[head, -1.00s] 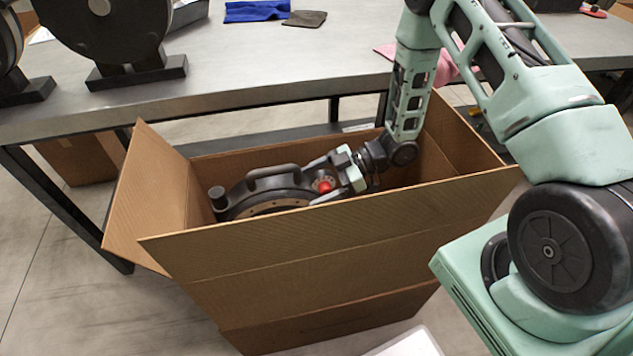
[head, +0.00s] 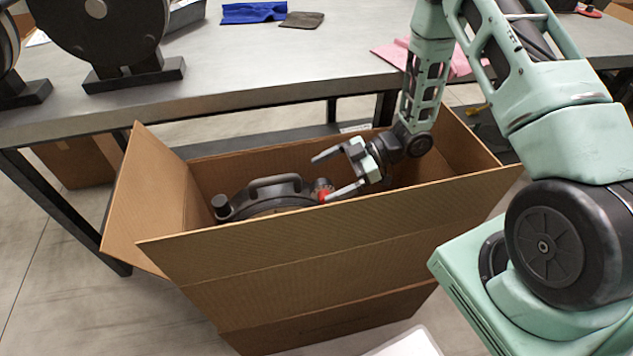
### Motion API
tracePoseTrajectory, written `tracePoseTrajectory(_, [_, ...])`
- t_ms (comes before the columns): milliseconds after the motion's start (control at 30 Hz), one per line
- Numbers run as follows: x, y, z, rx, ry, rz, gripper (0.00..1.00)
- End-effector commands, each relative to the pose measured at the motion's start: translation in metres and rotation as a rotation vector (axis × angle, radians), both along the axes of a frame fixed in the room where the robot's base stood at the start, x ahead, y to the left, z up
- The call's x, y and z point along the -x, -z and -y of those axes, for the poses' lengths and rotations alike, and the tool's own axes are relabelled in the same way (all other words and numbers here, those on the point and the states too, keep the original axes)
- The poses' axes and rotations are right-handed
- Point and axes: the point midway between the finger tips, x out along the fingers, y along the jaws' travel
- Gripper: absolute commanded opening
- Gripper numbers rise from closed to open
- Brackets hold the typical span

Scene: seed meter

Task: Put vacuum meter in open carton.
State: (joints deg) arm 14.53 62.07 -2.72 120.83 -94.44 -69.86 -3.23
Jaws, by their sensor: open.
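The vacuum meter (head: 262,194), a dark round body with a curved handle and a red knob at its right end, is inside the open carton (head: 300,264). The carton's near wall hides its lower part. My gripper (head: 322,176) is open above the right end of the meter, inside the carton's opening. Its two fingers point left and hold nothing. One fingertip is close to the red knob; I cannot tell whether they touch.
A grey table (head: 240,75) runs behind the carton. On it stand dark round devices on bases (head: 100,35), a blue cloth (head: 253,12), a dark cloth (head: 302,19) and a pink cloth (head: 392,54). Another cardboard box (head: 85,160) is under the table.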

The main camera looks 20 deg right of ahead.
Motion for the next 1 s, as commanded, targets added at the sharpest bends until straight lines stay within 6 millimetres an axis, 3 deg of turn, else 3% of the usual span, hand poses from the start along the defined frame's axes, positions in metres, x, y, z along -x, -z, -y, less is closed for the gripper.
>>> tracePoseTrajectory(200, [0.004, -0.011, 0.027, 0.001, 0.001, 0.001, 1.00])
tracePoseTrajectory(333, [-0.001, -0.017, 0.027, 0.028, 0.013, 0.010, 1.00])
tracePoseTrajectory(467, [-0.028, -0.030, 0.011, 0.145, 0.077, 0.046, 1.00])
tracePoseTrajectory(600, [-0.063, -0.061, -0.017, 0.340, 0.215, 0.074, 1.00])
tracePoseTrajectory(700, [-0.070, -0.089, -0.037, 0.473, 0.331, 0.054, 1.00])
tracePoseTrajectory(767, [-0.065, -0.108, -0.049, 0.546, 0.400, 0.023, 1.00])
tracePoseTrajectory(867, [-0.037, -0.137, -0.068, 0.656, 0.505, -0.060, 1.00])
tracePoseTrajectory(967, [0.013, -0.163, -0.084, 0.752, 0.582, -0.178, 1.00])
tracePoseTrajectory(1000, [0.037, -0.172, -0.089, 0.787, 0.605, -0.232, 1.00])
